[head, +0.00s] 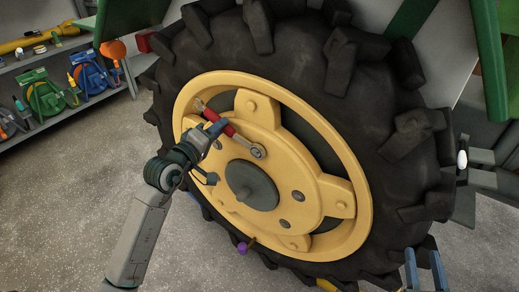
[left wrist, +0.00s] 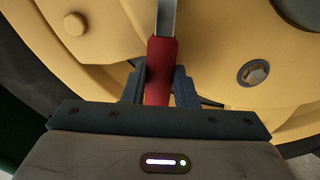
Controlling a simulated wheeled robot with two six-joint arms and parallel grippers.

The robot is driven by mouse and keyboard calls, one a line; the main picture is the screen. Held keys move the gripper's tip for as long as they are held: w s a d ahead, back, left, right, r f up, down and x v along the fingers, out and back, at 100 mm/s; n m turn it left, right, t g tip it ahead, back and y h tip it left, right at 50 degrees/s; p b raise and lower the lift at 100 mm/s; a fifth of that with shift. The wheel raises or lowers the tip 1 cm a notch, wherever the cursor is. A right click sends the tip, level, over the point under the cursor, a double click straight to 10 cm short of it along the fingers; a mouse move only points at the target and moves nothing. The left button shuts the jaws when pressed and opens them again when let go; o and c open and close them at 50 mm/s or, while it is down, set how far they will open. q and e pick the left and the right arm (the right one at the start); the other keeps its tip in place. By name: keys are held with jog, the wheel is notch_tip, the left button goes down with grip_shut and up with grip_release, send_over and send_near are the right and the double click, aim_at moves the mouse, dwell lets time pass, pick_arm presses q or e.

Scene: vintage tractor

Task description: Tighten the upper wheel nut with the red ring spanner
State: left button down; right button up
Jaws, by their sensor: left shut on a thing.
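The red ring spanner (head: 235,134) lies across the upper left of the yellow wheel hub (head: 270,185). Its ring end is over the upper wheel nut (head: 257,151) and appears to be around it; the exact seating is too small to tell. My left gripper (head: 217,129) is shut on the spanner's red handle, which shows between the fingers in the left wrist view (left wrist: 160,72). There the metal shank runs up out of the picture, so the ring end is hidden. Another wheel nut (left wrist: 253,72) sits right of the handle. My right gripper (head: 425,270) is open and empty at the bottom right.
The big black tyre (head: 385,90) with thick lugs surrounds the hub. A purple-ended object (head: 242,248) sticks out at the lower rim. Shelves (head: 70,107) with tools and coloured reels stand at the left. The grey floor (head: 60,200) there is clear.

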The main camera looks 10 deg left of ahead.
pick_arm(q)
jog(key=shift+s+a, duration=0.1)
jog(key=shift+s, duration=0.25)
dwell(0.3)
dwell(0.5)
jog(key=shift+s+a+b, duration=0.15)
jog(key=shift+s+b, duration=0.15)
jog(key=shift+s, duration=0.05)
dwell(0.8)
